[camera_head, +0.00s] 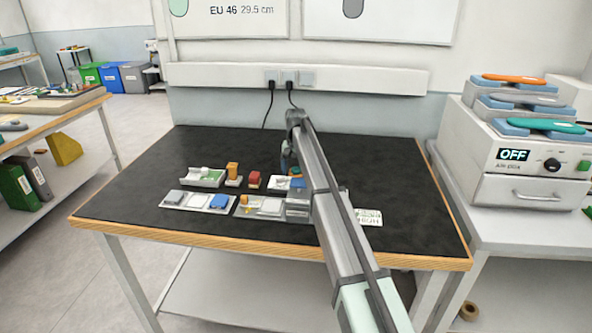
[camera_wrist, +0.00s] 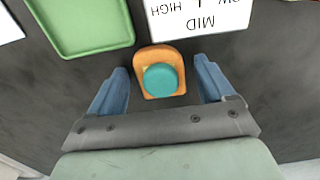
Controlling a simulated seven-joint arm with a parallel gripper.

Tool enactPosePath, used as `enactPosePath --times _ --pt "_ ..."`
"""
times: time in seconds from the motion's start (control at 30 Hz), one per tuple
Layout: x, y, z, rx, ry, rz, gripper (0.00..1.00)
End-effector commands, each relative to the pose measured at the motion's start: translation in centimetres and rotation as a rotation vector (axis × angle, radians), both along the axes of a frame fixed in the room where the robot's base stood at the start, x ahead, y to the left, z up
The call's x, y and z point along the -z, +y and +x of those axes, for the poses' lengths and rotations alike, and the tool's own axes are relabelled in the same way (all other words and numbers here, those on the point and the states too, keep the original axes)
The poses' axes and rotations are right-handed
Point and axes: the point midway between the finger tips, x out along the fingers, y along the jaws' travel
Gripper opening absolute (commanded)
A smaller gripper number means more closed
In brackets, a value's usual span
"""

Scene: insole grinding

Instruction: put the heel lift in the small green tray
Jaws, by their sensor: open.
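In the wrist view, an orange heel-shaped piece with a round teal disc on it, which I take as the heel lift (camera_wrist: 157,53), lies on the dark table top. My gripper (camera_wrist: 161,68) is open, with one blue finger on each side of the piece and a visible gap to both. I cannot tell how high the fingers are above the table. The small green tray (camera_wrist: 84,48) is at the upper left of the wrist view; its visible floor is empty. In the head view my arm largely hides the gripper, and I cannot make out the heel lift there.
A white card (camera_wrist: 197,19) with printed words lies beyond the piece, right of the tray. In the head view, a grey tray of pads (camera_head: 170,206) and several small blocks stand left of my arm. An oven (camera_head: 530,150) stands at the right. The table's right side is mostly clear.

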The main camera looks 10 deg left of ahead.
Motion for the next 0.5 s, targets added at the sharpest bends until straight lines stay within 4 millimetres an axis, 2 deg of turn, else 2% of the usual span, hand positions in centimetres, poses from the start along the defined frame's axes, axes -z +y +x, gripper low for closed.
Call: enactPosePath --times 0.17,0.27,0.5 --pt "-0.4 0.0 0.0 0.0 -0.001 0.0 0.81" --pt "-1.4 0.0 0.1 0.0 -0.002 0.001 0.81" --pt "-5.7 0.0 0.1 0.0 -0.002 0.001 0.81"
